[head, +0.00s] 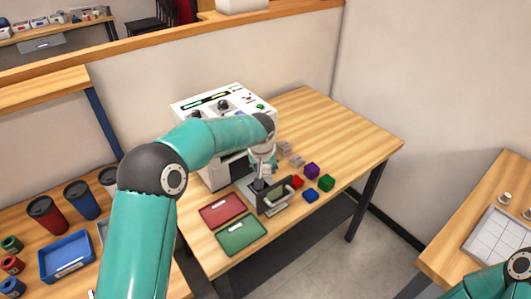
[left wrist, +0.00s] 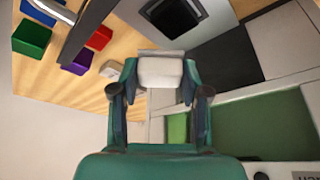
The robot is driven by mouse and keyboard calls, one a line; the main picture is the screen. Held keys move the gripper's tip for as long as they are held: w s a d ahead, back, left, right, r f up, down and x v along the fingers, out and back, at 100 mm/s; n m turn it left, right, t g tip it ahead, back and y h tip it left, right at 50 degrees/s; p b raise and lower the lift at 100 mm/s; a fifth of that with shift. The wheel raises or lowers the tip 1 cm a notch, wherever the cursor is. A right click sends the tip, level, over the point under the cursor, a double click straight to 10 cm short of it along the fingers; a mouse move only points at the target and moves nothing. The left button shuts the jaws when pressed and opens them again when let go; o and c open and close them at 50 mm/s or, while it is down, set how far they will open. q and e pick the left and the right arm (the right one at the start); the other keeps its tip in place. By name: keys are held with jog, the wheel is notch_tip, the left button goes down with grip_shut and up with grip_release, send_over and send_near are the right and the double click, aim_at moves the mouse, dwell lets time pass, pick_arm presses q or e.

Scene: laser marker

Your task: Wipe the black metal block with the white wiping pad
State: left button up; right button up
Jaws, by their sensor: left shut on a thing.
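My left gripper (head: 262,179) points down over a grey fixture with a handle at the front of the middle table. In the left wrist view my left gripper (left wrist: 160,84) is shut on the white wiping pad (left wrist: 160,70), which sits between its fingertips. In the head view the gripper and fixture largely hide the block. My right gripper is out of view.
A white laser machine (head: 215,105) stands behind the gripper. A red tray (head: 221,209) and a green tray (head: 241,234) lie left of the fixture. Red, purple, green and blue cubes (head: 311,195) lie to its right. The table's right part (head: 345,130) is clear.

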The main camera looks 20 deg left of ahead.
pick_arm(q)
jog(key=shift+w+d+r+p, duration=0.1)
jog(key=shift+w+r+p, duration=0.1)
jog(key=shift+r, duration=0.2)
jog(key=shift+w+d+r+p, duration=0.1)
jog(key=shift+r+p, duration=0.1)
jog(key=shift+r, duration=0.2)
jog(key=shift+s+r+p, duration=0.1)
jog(key=shift+r+p, duration=0.45)
jog(key=shift+r, duration=0.7)
jog(key=shift+a, duration=0.1)
